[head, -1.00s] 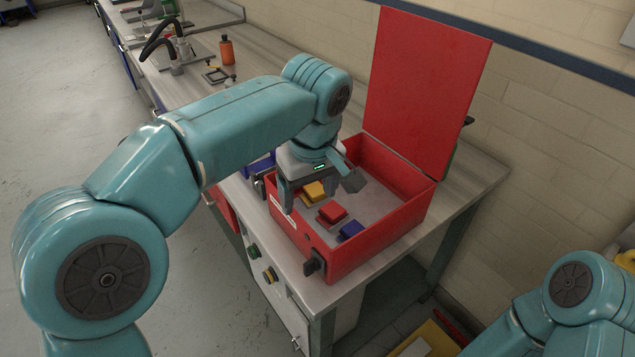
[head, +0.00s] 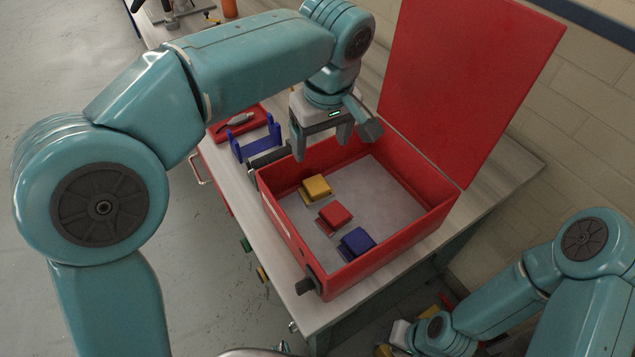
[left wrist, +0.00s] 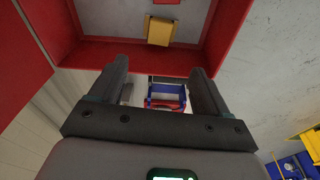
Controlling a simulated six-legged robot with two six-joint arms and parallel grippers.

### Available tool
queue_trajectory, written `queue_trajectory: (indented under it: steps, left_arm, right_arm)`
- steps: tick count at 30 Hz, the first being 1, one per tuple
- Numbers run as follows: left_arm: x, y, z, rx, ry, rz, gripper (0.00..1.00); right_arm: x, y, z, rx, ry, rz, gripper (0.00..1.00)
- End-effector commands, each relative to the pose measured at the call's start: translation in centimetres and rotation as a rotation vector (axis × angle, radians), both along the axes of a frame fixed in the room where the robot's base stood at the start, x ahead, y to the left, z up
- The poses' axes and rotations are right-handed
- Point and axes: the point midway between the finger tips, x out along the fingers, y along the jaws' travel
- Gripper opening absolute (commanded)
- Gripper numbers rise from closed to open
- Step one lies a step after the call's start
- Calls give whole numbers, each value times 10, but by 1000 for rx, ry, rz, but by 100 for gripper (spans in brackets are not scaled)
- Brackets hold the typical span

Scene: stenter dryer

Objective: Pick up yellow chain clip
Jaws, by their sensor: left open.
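The yellow chain clip (head: 317,186) lies on the grey floor of the open red case (head: 405,243), near its left wall. It also shows in the left wrist view (left wrist: 160,31), beyond the fingertips. My left gripper (head: 322,150) is open and empty, above the case's back-left rim and apart from the clip. In the left wrist view its two fingers (left wrist: 158,72) stand wide apart with the case wall just beyond them. My right arm is low at the right in the head view; its gripper end (head: 402,334) is too unclear to read.
A red clip (head: 335,216) and a blue clip (head: 357,242) lie in a row with the yellow one. The raised red lid (head: 470,85) stands behind. A blue holder (head: 256,141) and a red tray (head: 222,135) with a tool are left of the case.

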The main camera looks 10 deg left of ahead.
Motion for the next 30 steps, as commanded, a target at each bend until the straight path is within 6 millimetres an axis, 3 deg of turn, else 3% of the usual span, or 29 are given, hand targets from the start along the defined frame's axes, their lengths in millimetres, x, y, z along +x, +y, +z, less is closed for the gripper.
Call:
queue_trajectory:
  steps: [3,9,17,24,30]
  left_arm:
    - [0,3,-31,3,5,0,77]
    - [3,7,-73,2,4,-1,77]
    - [8,9,-96,1,2,-2,77]
    - [14,11,-133,1,4,-2,77]
    - [16,12,-144,-1,1,-1,77]
  right_arm:
    - [0,0,-4,0,0,-1,43]
    - [0,0,-5,0,0,0,43]
    - [0,0,-4,0,0,-1,43]
    - [0,0,1,0,0,0,43]
    - [0,0,1,0,0,-1,43]
